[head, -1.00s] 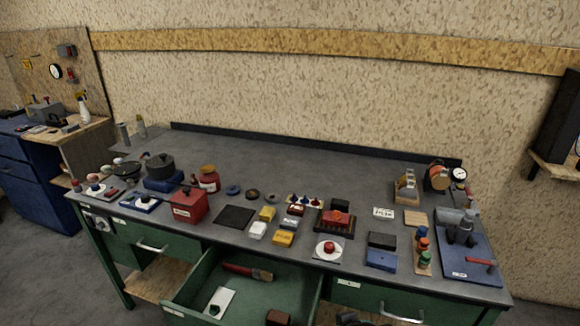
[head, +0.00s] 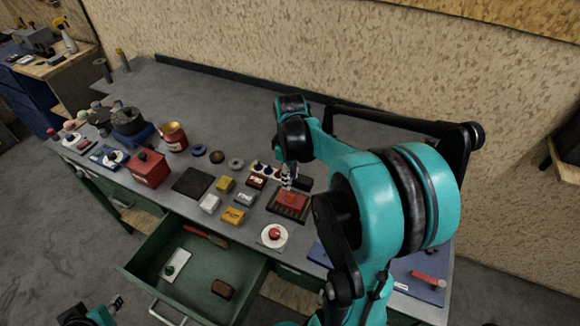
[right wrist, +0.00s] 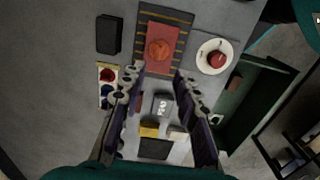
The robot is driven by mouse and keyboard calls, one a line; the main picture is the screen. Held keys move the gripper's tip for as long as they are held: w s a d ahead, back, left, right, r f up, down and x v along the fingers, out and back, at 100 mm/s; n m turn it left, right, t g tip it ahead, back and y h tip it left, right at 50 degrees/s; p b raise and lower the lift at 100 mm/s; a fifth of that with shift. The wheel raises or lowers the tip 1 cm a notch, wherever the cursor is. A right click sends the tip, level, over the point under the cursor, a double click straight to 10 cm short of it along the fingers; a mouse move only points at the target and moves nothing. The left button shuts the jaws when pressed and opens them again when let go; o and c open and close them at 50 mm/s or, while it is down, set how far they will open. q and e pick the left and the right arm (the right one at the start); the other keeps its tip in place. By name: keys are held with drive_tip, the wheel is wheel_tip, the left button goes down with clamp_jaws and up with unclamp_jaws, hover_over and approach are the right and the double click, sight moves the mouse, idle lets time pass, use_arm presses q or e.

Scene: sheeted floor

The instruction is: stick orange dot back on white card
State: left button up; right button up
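An orange round piece (right wrist: 160,49) lies on a red flat block (right wrist: 166,32) on a dark striped mat (right wrist: 186,20). The red block also shows in the head view (head: 291,201). A pale strip card (right wrist: 106,70) with red and dark blue round pieces lies left of the mat; I cannot tell whether it is the white card. My right gripper (right wrist: 158,73) is open and empty above the bench, its fingers apart just below the mat in the wrist view. It also shows in the head view (head: 289,180). My left gripper (head: 117,303) is low at the left, away from the bench top.
A white plate (right wrist: 203,60) with a red object is right of the mat. A black block (right wrist: 109,34) stands left of it. Yellow (head: 233,216) and white (head: 209,203) blocks lie nearby. A green drawer (head: 150,272) stands open in front. The bench's back is clear.

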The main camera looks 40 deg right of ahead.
drive_tip(key=f+b, duration=0.1)
drive_tip(key=f, duration=0.3)
drive_tip(key=f+b, duration=0.1)
drive_tip(key=f, duration=0.3)
drive_tip(key=shift+d+b, duration=0.2)
drive_tip(key=shift+b, duration=0.15)
clamp_jaws()
drive_tip(key=shift+r, duration=0.15)
wheel_tip(320, 180, up, 8)
drive_tip(key=p, duration=0.6)
drive_tip(key=shift+r+p, duration=0.2)
drive_tip(key=shift+p, duration=0.1)
idle(0.5)
